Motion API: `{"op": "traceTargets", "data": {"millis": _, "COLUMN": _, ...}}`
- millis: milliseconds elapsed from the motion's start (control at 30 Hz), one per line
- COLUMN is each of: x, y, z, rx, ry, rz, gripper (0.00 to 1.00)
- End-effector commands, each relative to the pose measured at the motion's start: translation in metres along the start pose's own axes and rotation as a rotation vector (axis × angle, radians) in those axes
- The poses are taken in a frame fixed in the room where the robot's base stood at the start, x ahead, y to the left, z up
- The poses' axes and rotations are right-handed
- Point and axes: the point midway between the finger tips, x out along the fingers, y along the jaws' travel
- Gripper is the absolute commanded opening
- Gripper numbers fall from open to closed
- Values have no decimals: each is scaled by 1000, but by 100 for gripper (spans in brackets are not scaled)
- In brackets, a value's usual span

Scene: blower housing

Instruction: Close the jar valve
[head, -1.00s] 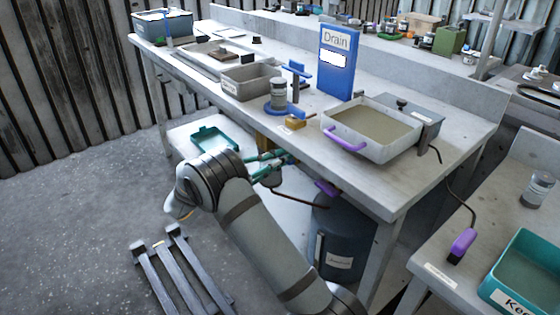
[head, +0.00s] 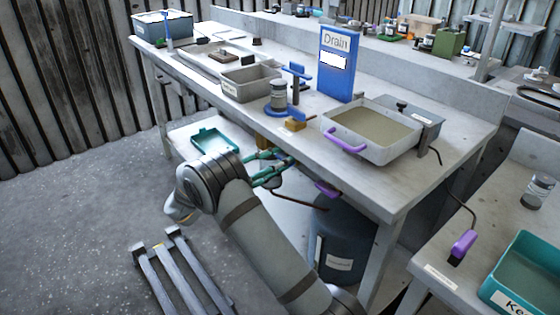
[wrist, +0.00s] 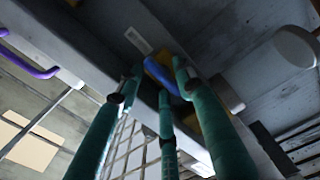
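A grey-labelled jar (head: 278,95) stands on a round blue base (head: 277,112) near the bench's front edge. My gripper (head: 285,167) has teal fingers and is in front of and below the bench edge, lower than the valve. The wrist view looks up past the spread fingers (wrist: 160,95) to a blue part (wrist: 163,78) with yellow beside it, seen between the fingertips. The fingers look apart, with nothing held; contact with the blue part cannot be told.
The bench's front edge (head: 255,125) runs just above my gripper. A purple-handled tray (head: 370,130), a grey bin (head: 250,83) and a blue Drain board (head: 338,65) stand on the bench. A dark drum (head: 340,240) is below.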

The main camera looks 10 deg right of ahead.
Motion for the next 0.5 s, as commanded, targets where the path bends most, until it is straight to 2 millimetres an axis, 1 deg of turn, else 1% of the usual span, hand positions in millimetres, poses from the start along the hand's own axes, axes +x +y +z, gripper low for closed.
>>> {"op": "traceTargets", "data": {"millis": 67, "x": -4, "y": 0, "z": 0, "rx": 0, "ry": 2, "rz": 0, "gripper": 36}}
{"op": "traceTargets", "data": {"millis": 167, "x": -15, "y": 0, "z": -1, "rx": 1, "ry": 3, "rz": 0, "gripper": 36}}
{"op": "traceTargets", "data": {"millis": 500, "x": -85, "y": 0, "z": -1, "rx": 0, "ry": 4, "rz": 0, "gripper": 36}}
